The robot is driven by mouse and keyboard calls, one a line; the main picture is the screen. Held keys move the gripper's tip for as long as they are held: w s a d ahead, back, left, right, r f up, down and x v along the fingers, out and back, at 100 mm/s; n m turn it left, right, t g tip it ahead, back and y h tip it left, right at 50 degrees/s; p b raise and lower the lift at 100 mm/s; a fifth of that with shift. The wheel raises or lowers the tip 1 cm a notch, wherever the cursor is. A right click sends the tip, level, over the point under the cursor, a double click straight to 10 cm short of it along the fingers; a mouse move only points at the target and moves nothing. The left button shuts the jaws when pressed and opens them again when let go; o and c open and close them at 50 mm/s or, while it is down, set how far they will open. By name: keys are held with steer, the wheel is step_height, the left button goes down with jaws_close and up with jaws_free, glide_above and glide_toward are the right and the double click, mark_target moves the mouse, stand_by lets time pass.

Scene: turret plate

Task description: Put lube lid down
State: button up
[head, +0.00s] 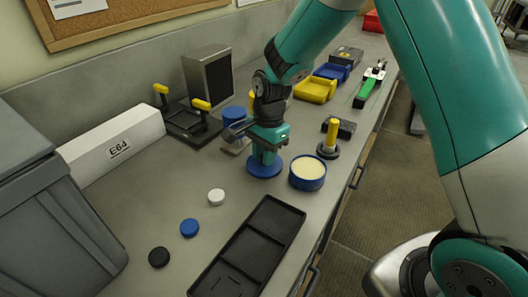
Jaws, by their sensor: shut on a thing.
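The lube lid (264,168) is a flat blue disc directly below my gripper (264,156). My gripper points down and is shut on the lid. The lid is at or very close to the grey bench top; I cannot tell whether it touches. The lube tub (307,174) stands open just right of the lid, a round blue tub with pale cream content. My gripper hides the top middle of the lid.
On the bench (170,270) are a black compartment tray (290,218), white, blue and black caps (159,257), a yellow-handled tool (332,135) and a blue can (234,115). Yellow and blue bins (316,89) stand farther back. A grey bin (60,220) is at left.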

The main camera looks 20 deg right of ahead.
steer(key=o, duration=0.9)
steer(key=shift+f, duration=0.1)
step_height(320, 180, up, 12)
steer(key=d, duration=0.1)
steer(key=s+a+r+n+y, duration=0.1)
steer(key=s+a+n, duration=0.1)
steer(key=s+n, duration=0.4)
steer(key=s+a+r+n+y, duration=0.1)
steer(key=s+a+r+n, duration=0.1)
steer(key=s+n, duration=0.5)
steer(key=s+a+r+n+y, duration=0.1)
steer(key=s+r+n, duration=0.1)
steer(key=s+n, duration=0.5)
steer(key=s, duration=0.4)
steer(key=shift+s+a+r+t+b, duration=0.25)
steer(key=shift+s+a+t+b, duration=0.05)
steer(key=shift+s+a, duration=0.1)
